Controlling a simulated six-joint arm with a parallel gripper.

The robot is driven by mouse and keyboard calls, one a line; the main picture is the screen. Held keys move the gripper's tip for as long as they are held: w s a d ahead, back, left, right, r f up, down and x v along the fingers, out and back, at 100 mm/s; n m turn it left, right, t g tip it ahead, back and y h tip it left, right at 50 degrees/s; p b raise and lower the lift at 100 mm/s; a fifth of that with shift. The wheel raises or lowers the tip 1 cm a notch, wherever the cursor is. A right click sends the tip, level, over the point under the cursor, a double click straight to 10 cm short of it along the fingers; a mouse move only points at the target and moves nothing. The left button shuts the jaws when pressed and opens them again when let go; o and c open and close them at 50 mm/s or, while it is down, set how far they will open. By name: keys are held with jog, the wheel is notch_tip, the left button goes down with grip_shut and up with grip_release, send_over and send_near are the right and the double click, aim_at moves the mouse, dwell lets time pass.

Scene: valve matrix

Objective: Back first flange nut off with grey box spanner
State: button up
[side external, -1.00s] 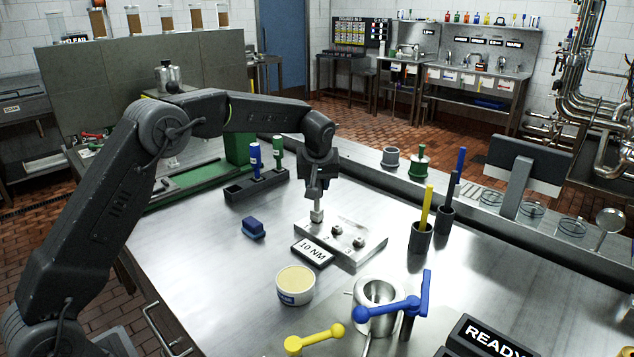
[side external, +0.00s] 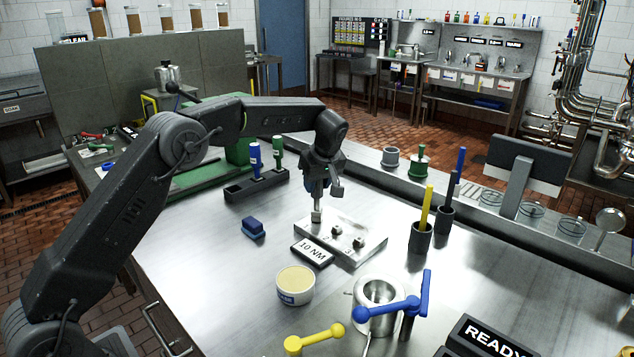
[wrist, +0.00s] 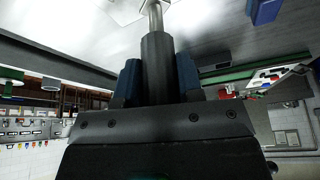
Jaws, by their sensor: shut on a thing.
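My gripper (side external: 321,186) is above the metal nut block (side external: 360,250) in the side view. It is shut on the grey box spanner (wrist: 157,70), whose dark grey handle stands between the two blue-padded fingers in the wrist view. The spanner's pale lower end (side external: 316,215) points down at the first nut position on the block. The first flange nut is hidden there, so I cannot tell how far the spanner sits over it. The second nut (side external: 336,229) and third nut (side external: 359,240) stand uncovered on the block.
A "10 NM" plate (side external: 313,252) lies before the block. A blue brush-like block (side external: 253,228) and a tub (side external: 295,285) are nearby. A dark rack (side external: 257,184) holds blue and green-handled tools. Cups with yellow (side external: 426,207) and dark rods stand right. Blue and yellow levers are in front.

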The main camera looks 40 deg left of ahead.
jog(key=shift+n+g, duration=0.7)
jog(key=shift+n, duration=1)
jog(key=shift+n+g, duration=0.3)
jog(key=shift+n, duration=0.4)
jog(key=shift+n+g, duration=0.4)
jog(key=shift+n, duration=0.7)
jog(key=n+g, duration=0.1)
jog(key=n, duration=0.2)
jog(key=shift+h, duration=0.4)
jog(key=shift+m+y, duration=0.3)
jog(key=shift+m, duration=0.4)
